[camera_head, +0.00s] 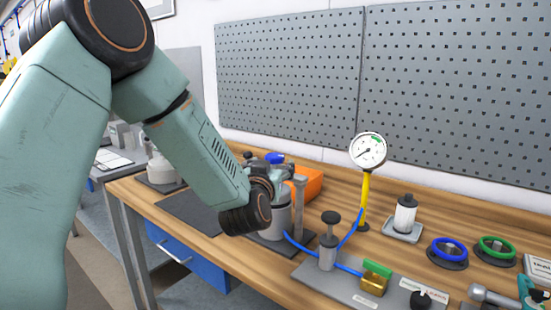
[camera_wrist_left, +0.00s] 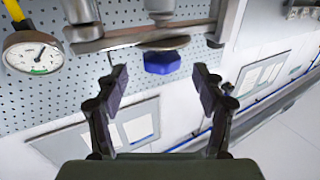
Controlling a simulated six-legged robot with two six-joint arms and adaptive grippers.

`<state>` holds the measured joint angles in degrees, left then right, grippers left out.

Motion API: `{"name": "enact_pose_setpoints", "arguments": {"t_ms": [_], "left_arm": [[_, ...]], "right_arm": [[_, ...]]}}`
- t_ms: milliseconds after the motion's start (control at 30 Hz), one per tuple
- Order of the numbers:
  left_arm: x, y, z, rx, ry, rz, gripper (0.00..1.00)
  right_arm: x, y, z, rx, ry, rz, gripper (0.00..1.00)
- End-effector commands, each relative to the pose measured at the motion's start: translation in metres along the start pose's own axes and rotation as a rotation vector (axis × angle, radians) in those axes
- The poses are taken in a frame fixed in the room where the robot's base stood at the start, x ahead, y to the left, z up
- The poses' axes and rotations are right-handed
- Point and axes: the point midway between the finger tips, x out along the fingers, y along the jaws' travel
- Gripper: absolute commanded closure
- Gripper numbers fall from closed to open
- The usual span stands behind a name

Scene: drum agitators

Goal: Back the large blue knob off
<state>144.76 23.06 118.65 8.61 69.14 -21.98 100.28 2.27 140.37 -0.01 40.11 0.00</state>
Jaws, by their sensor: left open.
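The large blue knob (camera_head: 274,158) sits on top of the grey drum agitator (camera_head: 275,217) on the wooden bench. In the left wrist view the knob (camera_wrist_left: 162,62) hangs below a round metal plate, as that view is turned over. My left gripper (camera_wrist_left: 161,84) is open, with one dark finger on each side of the knob's line and the knob just past the fingertips. I see no finger touching it. In the head view my left wrist hides part of the drum and the fingers. My right gripper is not in view.
A grey post (camera_head: 299,205) stands close beside the drum, and an orange case (camera_head: 309,184) lies behind it. A gauge (camera_head: 368,150) on a yellow stem, blue hoses and a small plunger (camera_head: 330,238) stand to the right. A blue ring (camera_head: 447,250) and a green ring (camera_head: 495,248) lie further right.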

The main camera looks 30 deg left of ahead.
Motion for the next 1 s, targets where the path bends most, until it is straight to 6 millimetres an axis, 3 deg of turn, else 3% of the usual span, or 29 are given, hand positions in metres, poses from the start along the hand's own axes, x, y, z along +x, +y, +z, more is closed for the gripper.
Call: {"name": "enact_pose_setpoints", "arguments": {"t_ms": [200,400,800,1000], "left_arm": [[0.032,-0.001,0.000,0.000,0.001,-0.001,0.31],[0.051,-0.002,0.000,-0.001,0.000,0.000,0.31],[0.059,-0.002,0.000,-0.001,0.000,0.001,0.32],[0.058,-0.002,0.000,-0.001,0.000,0.001,0.49]], "right_arm": [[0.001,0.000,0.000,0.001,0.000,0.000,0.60],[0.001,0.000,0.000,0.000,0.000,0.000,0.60],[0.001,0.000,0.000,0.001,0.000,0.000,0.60],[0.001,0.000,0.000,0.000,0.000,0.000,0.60]]}}
